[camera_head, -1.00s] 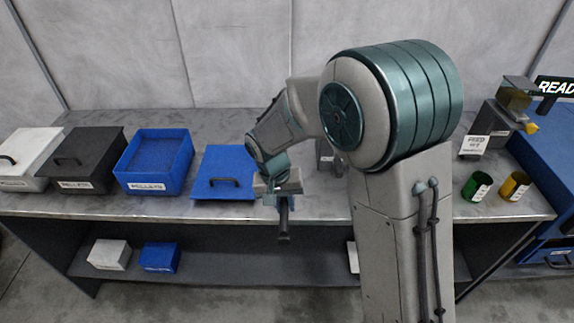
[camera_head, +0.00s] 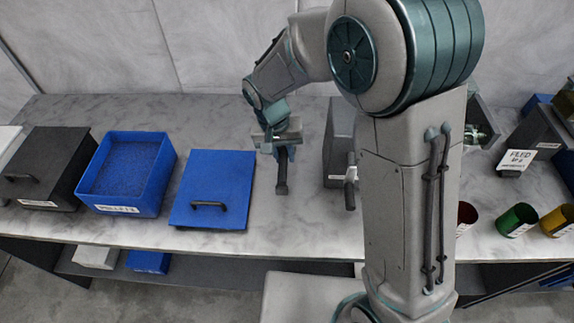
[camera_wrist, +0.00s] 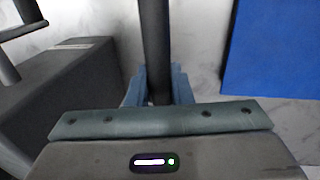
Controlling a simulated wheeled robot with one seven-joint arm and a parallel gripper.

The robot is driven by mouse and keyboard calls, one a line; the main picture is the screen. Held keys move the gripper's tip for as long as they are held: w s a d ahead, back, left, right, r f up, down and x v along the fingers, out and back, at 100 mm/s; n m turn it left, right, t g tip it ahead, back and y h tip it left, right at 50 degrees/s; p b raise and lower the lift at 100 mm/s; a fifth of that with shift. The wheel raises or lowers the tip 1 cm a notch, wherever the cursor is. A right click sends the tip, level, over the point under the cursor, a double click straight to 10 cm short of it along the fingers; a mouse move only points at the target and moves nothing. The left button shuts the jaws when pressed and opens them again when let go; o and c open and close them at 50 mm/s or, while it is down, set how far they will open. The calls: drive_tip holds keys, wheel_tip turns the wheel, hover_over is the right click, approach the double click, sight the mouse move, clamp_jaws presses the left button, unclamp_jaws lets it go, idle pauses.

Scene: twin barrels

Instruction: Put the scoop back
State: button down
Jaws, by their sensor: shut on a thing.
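My gripper (camera_head: 281,147) is shut on the dark handle of what looks like the scoop (camera_head: 282,178). It is over the tabletop, between the blue lid (camera_head: 212,186) and a grey box (camera_head: 338,150). In the wrist view, the dark handle (camera_wrist: 155,45) stands between the blue fingers (camera_wrist: 158,92) and runs out of the top of the picture. The scoop's bowl cannot be made out. I cannot tell whether the scoop touches the table.
An open blue bin of pellets (camera_head: 125,208) and a dark lidded bin (camera_head: 45,200) stand to the left. The grey box has a dark handle-like bar (camera_head: 350,190) at its front. Red, green and yellow cups (camera_head: 517,221) stand to the right of my arm. Bare tabletop surrounds the gripper.

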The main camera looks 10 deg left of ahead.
wheel_tip(320, 180, down, 10)
drive_tip(key=shift+r+p, duration=0.1)
drive_tip(key=shift+p, duration=0.8)
drive_tip(key=shift+f, duration=0.2)
drive_tip(key=c, duration=1.3)
unclamp_jaws()
wheel_tip(320, 180, up, 12)
drive_tip(key=a+b, duration=0.1)
drive_tip(key=a, duration=0.1)
drive_tip(key=shift+b, duration=0.3)
